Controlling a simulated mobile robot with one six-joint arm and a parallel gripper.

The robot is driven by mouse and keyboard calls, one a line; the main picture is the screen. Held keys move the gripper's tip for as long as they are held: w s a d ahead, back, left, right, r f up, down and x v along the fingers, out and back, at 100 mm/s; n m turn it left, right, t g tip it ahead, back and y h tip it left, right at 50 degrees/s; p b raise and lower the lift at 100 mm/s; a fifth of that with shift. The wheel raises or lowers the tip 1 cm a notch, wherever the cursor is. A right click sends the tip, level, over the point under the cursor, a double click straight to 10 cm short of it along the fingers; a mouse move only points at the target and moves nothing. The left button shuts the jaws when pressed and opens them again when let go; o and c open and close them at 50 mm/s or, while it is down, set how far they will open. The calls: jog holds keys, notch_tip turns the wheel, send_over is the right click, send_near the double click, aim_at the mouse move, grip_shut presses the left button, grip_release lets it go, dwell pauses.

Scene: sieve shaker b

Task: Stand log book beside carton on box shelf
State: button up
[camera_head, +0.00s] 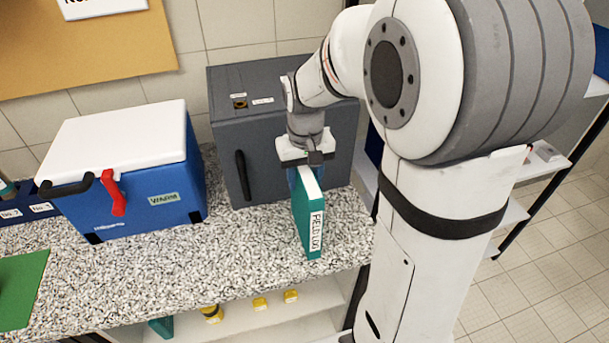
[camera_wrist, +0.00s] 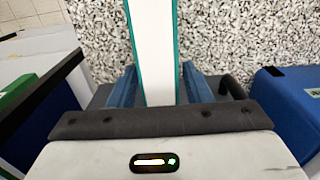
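The log book (camera_head: 308,222) is a teal binder with a white spine label reading "FIELD LOG". It stands upright on the speckled counter, in front of the dark grey cabinet. My gripper (camera_head: 305,172) is above its far end, pointing down. In the wrist view, the blue fingers of my gripper (camera_wrist: 160,88) lie on either side of the log book's white top (camera_wrist: 155,50), with narrow gaps visible beside it. The gripper looks open around the book. I cannot make out a carton, and I cannot tell which shelf is the box shelf.
A blue cool box (camera_head: 135,200) with a white lid stands left on the counter (camera_head: 230,260). The grey cabinet (camera_head: 228,130) is close behind the book. A green mat (camera_head: 18,290) lies at far left. Below is a shelf (camera_head: 285,318) with small yellow items. White shelves (camera_head: 515,213) stand right, partly hidden by my arm.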

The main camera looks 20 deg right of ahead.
jog(key=shift+o, duration=0.6)
